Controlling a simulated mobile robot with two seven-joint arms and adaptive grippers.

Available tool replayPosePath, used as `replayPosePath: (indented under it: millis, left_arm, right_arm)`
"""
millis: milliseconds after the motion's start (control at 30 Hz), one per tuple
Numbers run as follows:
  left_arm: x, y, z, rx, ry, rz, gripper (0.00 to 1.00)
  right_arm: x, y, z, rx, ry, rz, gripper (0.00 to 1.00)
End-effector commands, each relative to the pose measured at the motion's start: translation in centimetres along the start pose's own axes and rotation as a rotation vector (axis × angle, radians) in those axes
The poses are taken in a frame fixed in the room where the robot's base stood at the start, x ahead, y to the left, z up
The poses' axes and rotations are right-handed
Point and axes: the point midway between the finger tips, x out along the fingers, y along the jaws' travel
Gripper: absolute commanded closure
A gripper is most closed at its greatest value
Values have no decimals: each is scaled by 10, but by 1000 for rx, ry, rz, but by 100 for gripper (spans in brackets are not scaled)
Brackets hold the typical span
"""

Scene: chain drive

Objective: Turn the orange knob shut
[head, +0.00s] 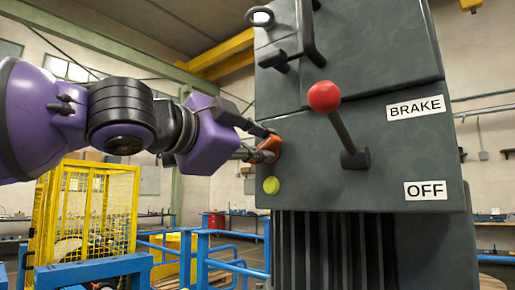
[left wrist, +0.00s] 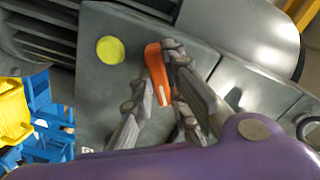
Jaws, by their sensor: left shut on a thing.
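The orange knob (head: 270,147) is on the left edge of the dark machine's front panel, above a round yellow button (head: 271,185). My left gripper (head: 262,144) reaches it from the left and is shut on it. In the left wrist view the orange knob (left wrist: 157,75) shows as a long handle with a pale mark at its near end. The fingers of my left gripper (left wrist: 162,84) lie on both sides of it. They hide part of the knob. The yellow button (left wrist: 110,49) is beside it, clear of the fingers. My right gripper is not in view.
A lever with a red ball (head: 324,97) sticks out of the panel to the right of the knob, near BRAKE and OFF labels (head: 426,190). A black handle bar (head: 308,35) is above. A yellow cage (head: 92,210) and blue rails (head: 215,255) stand at the lower left.

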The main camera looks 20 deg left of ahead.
Motion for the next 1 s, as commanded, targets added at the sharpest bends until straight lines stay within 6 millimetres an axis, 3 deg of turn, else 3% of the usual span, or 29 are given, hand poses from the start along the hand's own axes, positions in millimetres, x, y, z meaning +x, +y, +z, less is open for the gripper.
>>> replayPosePath:
  millis: [600, 1000]
  left_arm:
    - [1, 1, 2, -587, -1, 1, 100]
    - [1, 1, 2, -884, -2, 0, 100]
  right_arm:
    - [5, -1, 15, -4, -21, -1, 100]
    - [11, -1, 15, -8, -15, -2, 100]
